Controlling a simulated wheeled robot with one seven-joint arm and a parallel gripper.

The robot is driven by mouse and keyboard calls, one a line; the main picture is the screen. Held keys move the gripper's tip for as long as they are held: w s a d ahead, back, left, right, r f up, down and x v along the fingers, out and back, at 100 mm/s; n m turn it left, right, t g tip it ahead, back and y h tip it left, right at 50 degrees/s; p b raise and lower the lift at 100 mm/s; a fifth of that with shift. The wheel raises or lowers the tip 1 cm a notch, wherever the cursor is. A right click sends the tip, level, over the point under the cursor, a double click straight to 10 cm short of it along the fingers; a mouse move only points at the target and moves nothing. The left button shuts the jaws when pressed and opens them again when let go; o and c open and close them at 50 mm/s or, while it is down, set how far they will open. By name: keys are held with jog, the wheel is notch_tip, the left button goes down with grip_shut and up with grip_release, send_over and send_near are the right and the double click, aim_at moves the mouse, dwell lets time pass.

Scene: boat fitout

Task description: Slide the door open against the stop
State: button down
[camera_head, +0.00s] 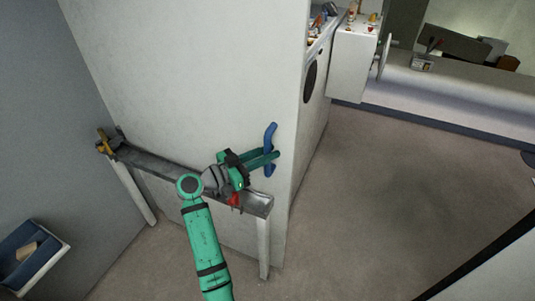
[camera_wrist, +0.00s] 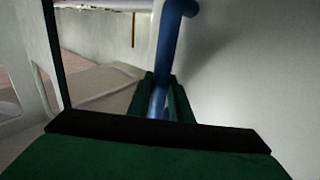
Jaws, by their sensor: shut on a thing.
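A large pale door panel (camera_head: 200,70) fills the upper middle of the head view. A blue bar handle (camera_head: 270,132) stands upright near its right edge. My gripper (camera_head: 270,157) reaches across from the left, and its green fingers are shut on the handle. In the wrist view, the blue handle (camera_wrist: 167,45) runs down between the fingers of my gripper (camera_wrist: 160,100), in front of the pale surface. The fingers hide part of the handle. I cannot clearly identify the stop or tell how far open the door is.
A narrow grey ledge (camera_head: 160,164) on white legs runs below my forearm, with a yellow and dark item (camera_head: 106,142) at its left end. A blue bin (camera_head: 30,252) is at lower left. White cabinets (camera_head: 350,60) stand behind at right. The floor (camera_head: 390,185) at right is clear.

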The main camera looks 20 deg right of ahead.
jog(key=c, duration=1.6)
grip_release()
jog(key=shift+w+a, duration=0.1)
jog(key=v, duration=1.1)
